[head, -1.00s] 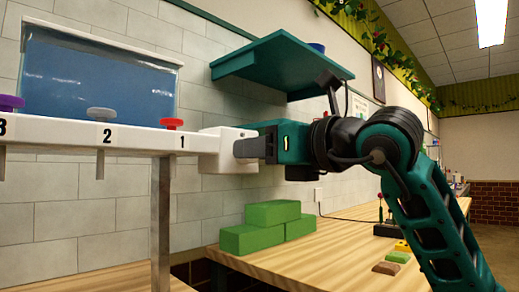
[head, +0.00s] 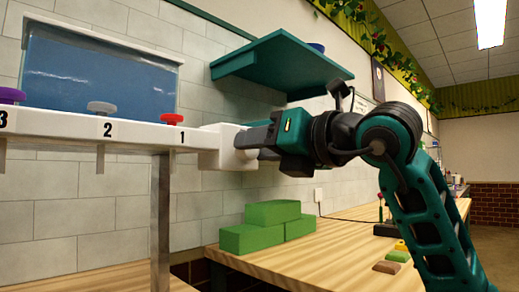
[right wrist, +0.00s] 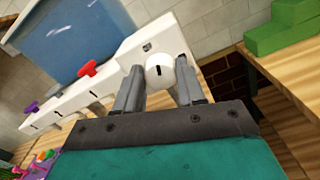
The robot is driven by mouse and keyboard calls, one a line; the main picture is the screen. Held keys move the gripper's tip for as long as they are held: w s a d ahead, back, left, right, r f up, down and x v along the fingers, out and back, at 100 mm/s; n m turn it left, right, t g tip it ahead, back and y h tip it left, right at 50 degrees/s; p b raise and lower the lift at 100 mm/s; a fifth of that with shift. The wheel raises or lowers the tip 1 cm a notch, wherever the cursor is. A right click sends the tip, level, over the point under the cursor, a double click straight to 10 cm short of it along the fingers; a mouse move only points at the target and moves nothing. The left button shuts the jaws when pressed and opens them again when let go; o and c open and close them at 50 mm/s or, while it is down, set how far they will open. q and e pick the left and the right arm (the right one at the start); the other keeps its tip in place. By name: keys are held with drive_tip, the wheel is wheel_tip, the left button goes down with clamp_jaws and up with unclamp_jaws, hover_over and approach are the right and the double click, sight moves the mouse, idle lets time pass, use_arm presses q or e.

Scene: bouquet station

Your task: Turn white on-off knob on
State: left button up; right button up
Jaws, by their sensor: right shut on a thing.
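The white on-off knob (head: 236,158) sits on the right end of the white tap rail (head: 60,127). In the right wrist view the knob (right wrist: 159,72) shows as a round white face with a short dark mark, between the two grey fingers. My right gripper (head: 247,142) reaches in from the right and is shut on the knob. The fingers partly hide it in the head view. My left gripper is not in view.
Purple, grey and red (head: 171,119) valve handles stand along the rail above numbers 3, 2 and 1. A blue tank (head: 100,75) is behind them. Green blocks (head: 268,228) lie on the wooden table below. A teal shelf (head: 280,65) hangs above my right gripper.

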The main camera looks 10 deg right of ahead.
use_arm(q)
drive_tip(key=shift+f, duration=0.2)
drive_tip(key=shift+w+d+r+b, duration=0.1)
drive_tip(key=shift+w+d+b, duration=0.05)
drive_tip(key=shift+b, duration=0.3)
use_arm(e)
drive_tip(key=shift+d+f+m, duration=0.1)
drive_tip(key=shift+m, duration=3.4)
drive_tip(key=shift+f+m, duration=0.1)
drive_tip(key=shift+m, duration=3.4)
drive_tip(key=o, duration=1)
